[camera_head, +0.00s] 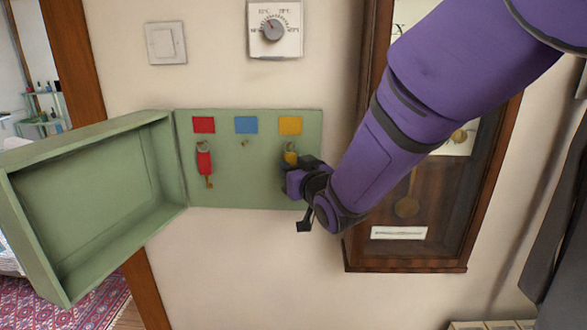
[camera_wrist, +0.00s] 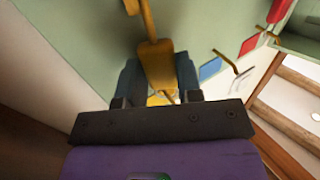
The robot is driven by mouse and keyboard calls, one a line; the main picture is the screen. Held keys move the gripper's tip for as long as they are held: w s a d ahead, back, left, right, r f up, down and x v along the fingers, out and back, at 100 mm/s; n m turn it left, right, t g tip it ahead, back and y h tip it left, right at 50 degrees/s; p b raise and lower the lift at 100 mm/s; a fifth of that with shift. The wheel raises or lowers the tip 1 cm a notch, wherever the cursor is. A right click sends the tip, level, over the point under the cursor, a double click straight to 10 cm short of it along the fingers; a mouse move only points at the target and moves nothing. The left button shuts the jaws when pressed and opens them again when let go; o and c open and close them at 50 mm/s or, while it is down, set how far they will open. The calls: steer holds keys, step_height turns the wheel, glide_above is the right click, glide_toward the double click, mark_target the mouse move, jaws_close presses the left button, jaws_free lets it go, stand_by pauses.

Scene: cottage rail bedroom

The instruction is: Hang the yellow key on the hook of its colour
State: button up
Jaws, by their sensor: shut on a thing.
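The yellow key (camera_head: 290,157) is upright just under the yellow square (camera_head: 290,125) on the green key board. Its ring is at the height of the yellow hook, but I cannot tell whether it is around the hook. My gripper (camera_head: 297,172) is shut on the key and hides its lower part in the head view. In the wrist view the yellow key (camera_wrist: 155,58) lies between the two fingers of my gripper (camera_wrist: 158,82), its shaft pointing to the top of the picture. The yellow hook is mostly hidden behind the key and gripper.
A red key (camera_head: 204,163) hangs under the red square (camera_head: 204,125). The hook under the blue square (camera_head: 246,125) is empty. The cabinet's green door (camera_head: 90,205) stands open at left. A wall clock (camera_head: 405,255) hangs close on the right, behind my arm. A thermostat (camera_head: 275,48) is above.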

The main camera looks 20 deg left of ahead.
steer(key=o, duration=1)
steer(key=shift+s+d, duration=0.1)
